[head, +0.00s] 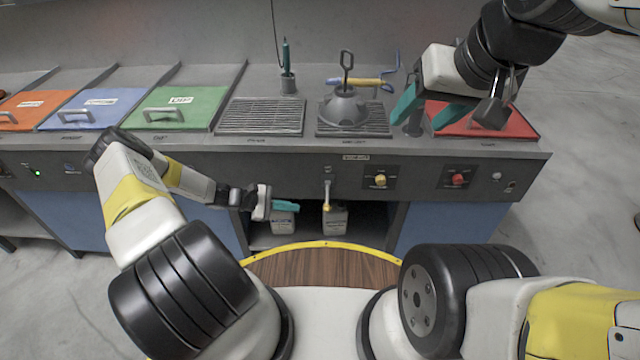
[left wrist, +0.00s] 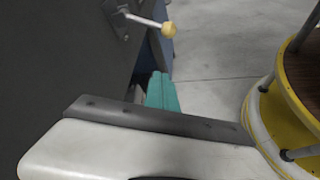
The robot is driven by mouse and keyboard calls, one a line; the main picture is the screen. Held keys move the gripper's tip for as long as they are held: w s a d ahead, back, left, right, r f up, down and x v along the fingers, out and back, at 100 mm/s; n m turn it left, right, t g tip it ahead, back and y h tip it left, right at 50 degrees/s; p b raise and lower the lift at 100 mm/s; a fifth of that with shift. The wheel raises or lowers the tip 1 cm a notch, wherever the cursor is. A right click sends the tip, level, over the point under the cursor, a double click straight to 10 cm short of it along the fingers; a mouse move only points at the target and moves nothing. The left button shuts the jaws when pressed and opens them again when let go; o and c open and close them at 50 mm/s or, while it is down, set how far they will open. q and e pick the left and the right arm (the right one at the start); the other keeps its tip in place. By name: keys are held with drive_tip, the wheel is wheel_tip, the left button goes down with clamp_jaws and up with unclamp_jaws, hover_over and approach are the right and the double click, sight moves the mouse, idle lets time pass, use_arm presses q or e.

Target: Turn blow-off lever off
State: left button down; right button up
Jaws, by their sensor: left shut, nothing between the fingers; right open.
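The blow-off lever (head: 327,193) is on the counter's front panel, under a small label. Its thin metal rod runs down from a bracket to a yellow knob. It also shows in the left wrist view (left wrist: 145,20), sticking out from the dark panel, with its knob (left wrist: 169,28) beyond my fingers. My left gripper (head: 292,206) is shut and empty, with teal fingers just left of the knob and apart from it. Its fingertips show in the left wrist view (left wrist: 162,88). My right gripper (head: 426,110) is open and empty above the counter, near the red lid.
A yellow knob switch (head: 380,180) and a red knob switch (head: 457,180) are right of the lever. Containers stand on the open shelf (head: 290,239) below. A plunger-like tool (head: 344,108) rests on a grate; green (head: 205,88) and red (head: 508,123) lids flank the grates.

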use_arm(q)
drive_tip(key=d, duration=0.9)
drive_tip(key=shift+w+d+f, duration=0.15)
drive_tip(key=shift+d+f, duration=0.05)
drive_tip(key=shift+f, duration=0.15)
idle(0.3)
wheel_tip(320, 180, up, 9)
drive_tip(key=n+g, duration=0.6)
hover_over(327, 197)
drive_tip(key=s+a, duration=0.3)
drive_tip(key=s, duration=0.1)
drive_tip(key=shift+w+d, duration=0.1)
drive_tip(key=shift+w, duration=0.1)
drive_tip(key=shift+w+r, duration=0.1)
